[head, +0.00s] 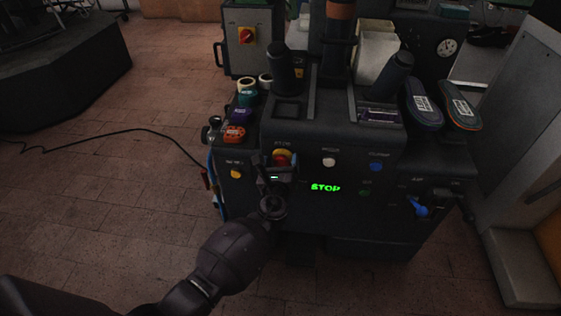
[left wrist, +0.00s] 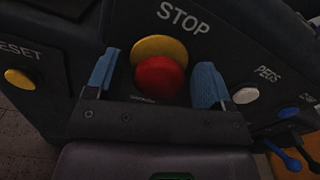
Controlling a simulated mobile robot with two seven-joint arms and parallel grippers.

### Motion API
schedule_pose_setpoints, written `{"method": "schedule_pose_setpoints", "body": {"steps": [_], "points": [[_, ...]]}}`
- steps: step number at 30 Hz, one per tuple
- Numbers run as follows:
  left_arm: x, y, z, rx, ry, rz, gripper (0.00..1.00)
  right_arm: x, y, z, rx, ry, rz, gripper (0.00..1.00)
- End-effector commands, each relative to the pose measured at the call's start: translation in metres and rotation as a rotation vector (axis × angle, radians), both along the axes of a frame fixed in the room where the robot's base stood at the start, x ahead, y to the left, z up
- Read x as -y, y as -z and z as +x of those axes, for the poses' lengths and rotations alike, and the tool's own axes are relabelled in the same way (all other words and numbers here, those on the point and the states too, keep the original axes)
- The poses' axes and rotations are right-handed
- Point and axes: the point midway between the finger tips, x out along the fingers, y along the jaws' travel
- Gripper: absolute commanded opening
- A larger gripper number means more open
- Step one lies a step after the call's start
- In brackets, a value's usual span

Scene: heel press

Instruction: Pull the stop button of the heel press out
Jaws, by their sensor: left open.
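The heel press (head: 330,215) is a dark machine in the middle of the head view, with a lit green STOP sign on its front. Its red stop button (left wrist: 161,77) with a yellow collar (left wrist: 160,48) sits under the STOP lettering in the left wrist view. The button also shows in the head view (head: 282,157), just above my left gripper. My left gripper (left wrist: 153,85) is open, with one blue finger on each side of the red button. I cannot tell whether the fingers touch it. My right gripper is not in view.
A yellow button (left wrist: 20,79) marked RESET is left of the stop button. A white button (left wrist: 245,95) and a blue button (left wrist: 289,112) are to the right. Two shoe soles (head: 424,104) stand at the press's upper right. Brick floor (head: 90,220) is open at left.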

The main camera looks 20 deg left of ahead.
Motion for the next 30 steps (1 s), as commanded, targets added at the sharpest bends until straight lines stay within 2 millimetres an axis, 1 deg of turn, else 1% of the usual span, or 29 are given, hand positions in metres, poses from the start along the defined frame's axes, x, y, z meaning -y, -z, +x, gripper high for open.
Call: {"method": "schedule_pose_setpoints", "body": {"steps": [2, 15, 18, 24, 30], "points": [[0.0, 0.0, 0.0, 0.0, 0.0, 0.0, 0.73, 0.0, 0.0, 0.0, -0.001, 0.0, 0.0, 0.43], [0.0, 0.0, 0.0, 0.0, 0.0, 0.0, 0.06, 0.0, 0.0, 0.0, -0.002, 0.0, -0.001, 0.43], [0.0, -0.001, -0.001, 0.001, 0.001, 0.0, 0.06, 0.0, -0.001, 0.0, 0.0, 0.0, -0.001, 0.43], [0.003, -0.001, -0.012, 0.001, 0.001, 0.0, 0.06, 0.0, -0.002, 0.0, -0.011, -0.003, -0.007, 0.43], [0.003, 0.001, -0.012, -0.001, 0.0, 0.0, 0.06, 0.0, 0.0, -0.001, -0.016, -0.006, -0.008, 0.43]]}}
